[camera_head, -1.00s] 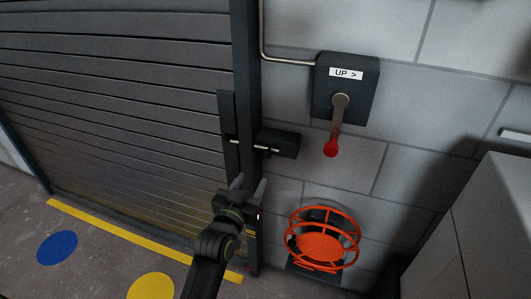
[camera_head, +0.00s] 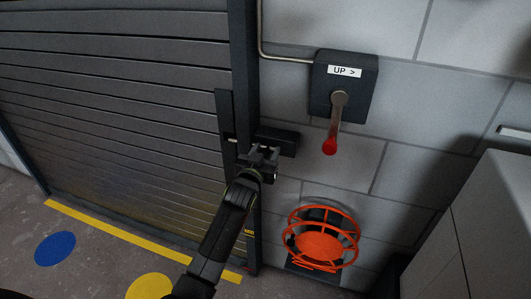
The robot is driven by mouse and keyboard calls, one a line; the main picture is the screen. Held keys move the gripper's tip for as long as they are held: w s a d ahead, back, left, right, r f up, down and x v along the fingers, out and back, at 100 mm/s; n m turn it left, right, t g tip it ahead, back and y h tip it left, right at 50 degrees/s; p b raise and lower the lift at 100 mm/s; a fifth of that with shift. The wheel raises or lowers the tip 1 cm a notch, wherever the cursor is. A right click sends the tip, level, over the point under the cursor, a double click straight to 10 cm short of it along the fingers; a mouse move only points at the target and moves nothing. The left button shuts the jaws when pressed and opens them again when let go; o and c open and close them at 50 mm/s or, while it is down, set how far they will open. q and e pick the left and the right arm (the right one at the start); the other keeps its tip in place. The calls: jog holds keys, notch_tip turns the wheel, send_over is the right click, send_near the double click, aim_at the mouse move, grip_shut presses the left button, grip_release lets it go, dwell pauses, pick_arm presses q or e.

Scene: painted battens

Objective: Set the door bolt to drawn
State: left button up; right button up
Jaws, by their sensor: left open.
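The door bolt is a thin metal rod (camera_head: 231,140) at the right edge of the grey slatted shutter (camera_head: 120,120). It runs toward a dark block (camera_head: 282,142) on the wall side of the frame. My left gripper (camera_head: 261,151) is open at the bolt, in front of the block's left part. It hides most of the rod, so I cannot tell whether the jaws are around it or touching it. My right gripper is not in view.
A dark box (camera_head: 364,95) labelled "UP >" with a red-tipped lever (camera_head: 334,128) hangs above right. An orange round cage (camera_head: 320,240) is mounted lower on the wall. A pale cabinet (camera_head: 490,230) stands at the right. A yellow line (camera_head: 140,240) marks the floor.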

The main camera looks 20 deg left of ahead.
aim_at(284, 148)
pick_arm(q)
grip_shut()
jog(key=d, duration=0.4)
jog(key=shift+s+d+f+b, duration=0.1)
jog(key=shift+d+b, duration=0.1)
jog(key=shift+b, duration=0.15)
jog(key=shift+a, duration=0.1)
jog(key=shift+c, duration=1.9)
grip_release()
jog(key=o, duration=0.4)
jog(key=shift+d, duration=0.25)
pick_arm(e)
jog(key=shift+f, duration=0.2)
pick_arm(q)
jog(key=shift+a, duration=0.1)
